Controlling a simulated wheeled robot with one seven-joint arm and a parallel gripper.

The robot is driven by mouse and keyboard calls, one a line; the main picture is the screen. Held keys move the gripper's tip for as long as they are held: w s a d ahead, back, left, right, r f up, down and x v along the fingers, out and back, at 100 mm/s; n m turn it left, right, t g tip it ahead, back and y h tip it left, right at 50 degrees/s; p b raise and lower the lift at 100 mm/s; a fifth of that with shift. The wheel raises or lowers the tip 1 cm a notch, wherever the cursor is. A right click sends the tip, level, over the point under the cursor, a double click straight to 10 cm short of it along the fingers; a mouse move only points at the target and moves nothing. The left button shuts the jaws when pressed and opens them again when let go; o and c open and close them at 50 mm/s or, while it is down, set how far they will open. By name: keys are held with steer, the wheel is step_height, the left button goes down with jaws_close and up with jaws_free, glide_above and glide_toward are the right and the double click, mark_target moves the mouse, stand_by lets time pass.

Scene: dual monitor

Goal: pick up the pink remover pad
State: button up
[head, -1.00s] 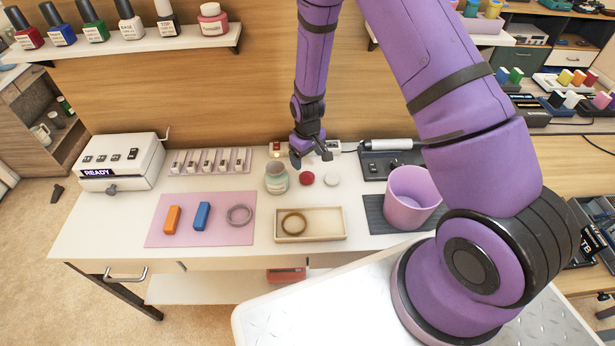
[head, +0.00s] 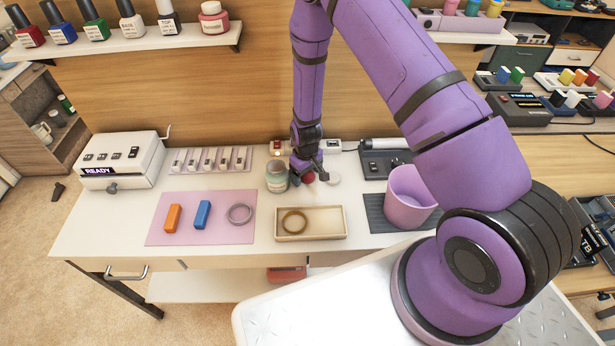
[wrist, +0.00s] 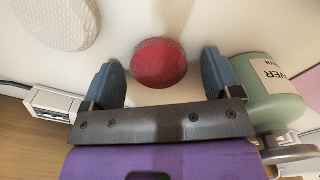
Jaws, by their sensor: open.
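The pink remover pad, a round textured disc that looks red-pink, shows in the wrist view (wrist: 159,62) between my two fingertips and clear of both. In the head view the pad (head: 309,178) is partly hidden by my gripper (head: 308,173), which is low over the table at it. In the wrist view my gripper (wrist: 161,72) is open and empty, one finger on each side of the pad. I cannot tell how far the tips are above the table.
A white round pad (wrist: 58,22) lies beside the pink one. A green remover jar (wrist: 268,90) stands close to my right finger in the wrist view; the head view shows it left of the gripper (head: 277,178). A wooden tray (head: 333,222) lies in front.

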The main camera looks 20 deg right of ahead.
steer(key=shift+c, duration=0.2)
steer(key=c, duration=1)
steer(key=shift+o, duration=0.2)
steer(key=shift+r, duration=0.15)
